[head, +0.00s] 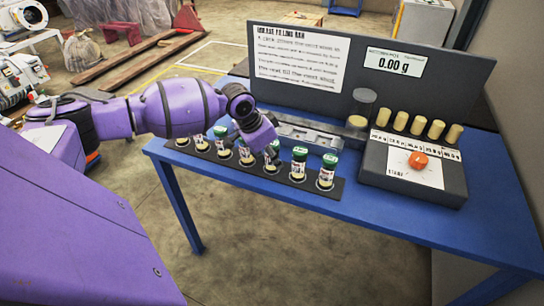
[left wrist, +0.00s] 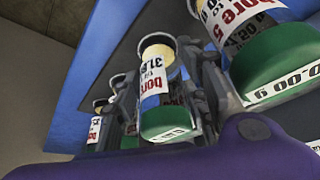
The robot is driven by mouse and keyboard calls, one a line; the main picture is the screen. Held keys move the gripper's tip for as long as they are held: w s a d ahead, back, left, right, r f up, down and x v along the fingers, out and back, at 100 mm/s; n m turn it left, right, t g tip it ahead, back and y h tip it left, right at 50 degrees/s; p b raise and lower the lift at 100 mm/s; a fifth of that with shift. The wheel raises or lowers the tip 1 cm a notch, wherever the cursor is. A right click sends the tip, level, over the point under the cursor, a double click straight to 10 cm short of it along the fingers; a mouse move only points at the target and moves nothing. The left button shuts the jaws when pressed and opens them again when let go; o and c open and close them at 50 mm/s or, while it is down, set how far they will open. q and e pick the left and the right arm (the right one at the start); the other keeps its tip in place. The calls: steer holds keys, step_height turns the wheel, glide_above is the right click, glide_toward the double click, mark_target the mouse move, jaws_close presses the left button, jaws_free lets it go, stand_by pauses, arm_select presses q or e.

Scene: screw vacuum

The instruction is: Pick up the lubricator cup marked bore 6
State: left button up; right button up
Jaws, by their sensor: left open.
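Several lubricator cups with green caps and white labels stand in a row on a black strip (head: 335,195) at the table's front edge. My left gripper (head: 268,152) is over the middle of this row. In the left wrist view its open fingers (left wrist: 165,90) stand on either side of one cup (left wrist: 154,85). That cup's label reads "bore", but I cannot make out its number. A cup marked bore 5 (left wrist: 240,20) is to the right, outside the fingers. I cannot identify the bore 6 cup. My right gripper is not in view.
A blue table (head: 400,222) carries the row. Behind it stand a grey rail fixture, a clear cylinder (head: 361,105) and a sign board (head: 300,55). A dark unit with an orange knob (head: 418,160) and several tan cylinders is at the right.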

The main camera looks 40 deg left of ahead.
arm_select(q)
steer(key=c, duration=0.9)
steer(key=shift+r, duration=0.1)
